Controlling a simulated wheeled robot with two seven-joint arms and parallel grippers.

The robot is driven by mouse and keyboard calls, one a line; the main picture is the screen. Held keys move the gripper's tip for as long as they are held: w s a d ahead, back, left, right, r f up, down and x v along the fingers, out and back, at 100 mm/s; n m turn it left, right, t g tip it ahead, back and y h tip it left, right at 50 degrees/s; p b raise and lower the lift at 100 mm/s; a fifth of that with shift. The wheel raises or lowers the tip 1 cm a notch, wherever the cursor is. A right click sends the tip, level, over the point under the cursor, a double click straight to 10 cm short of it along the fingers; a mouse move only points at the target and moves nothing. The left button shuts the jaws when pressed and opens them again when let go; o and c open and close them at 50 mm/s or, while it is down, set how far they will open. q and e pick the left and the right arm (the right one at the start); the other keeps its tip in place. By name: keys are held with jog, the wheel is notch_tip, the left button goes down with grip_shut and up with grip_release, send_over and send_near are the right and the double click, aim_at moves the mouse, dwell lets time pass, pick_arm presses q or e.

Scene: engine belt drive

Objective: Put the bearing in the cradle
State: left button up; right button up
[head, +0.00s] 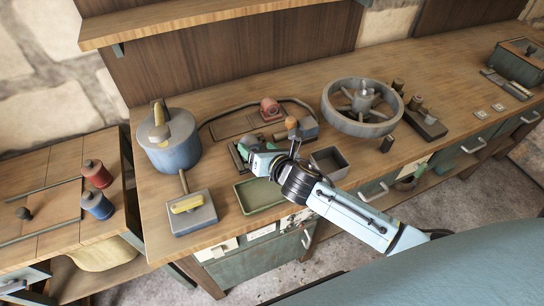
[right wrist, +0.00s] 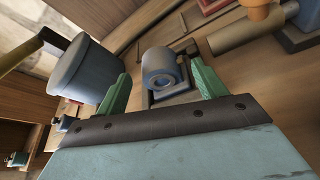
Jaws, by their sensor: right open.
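The bearing (right wrist: 160,66), a short grey-blue cylinder with a round bore, shows in the right wrist view between the two green fingertips of my right gripper (right wrist: 160,82). A gap shows on each side of it, and the gripper is open. A dark angular frame, which looks like the cradle (right wrist: 153,99), lies under and around the bearing. I cannot tell whether the bearing is fully seated. In the head view my right gripper (head: 252,156) is low over the bench and hides the bearing and most of the dark frame. My left gripper is not in view.
A blue-grey canister (head: 172,148) stands left of the gripper. A green tray (head: 262,197) and a grey open box (head: 330,163) lie near the front edge. A spoked flywheel (head: 362,107) and a red roller (head: 270,107) are behind. The bench centre is crowded.

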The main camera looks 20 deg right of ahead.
jog(key=p+v, duration=0.1)
jog(key=v, duration=0.8)
jog(key=shift+s+r, duration=0.1)
jog(key=shift+r, duration=0.05)
dwell(0.9)
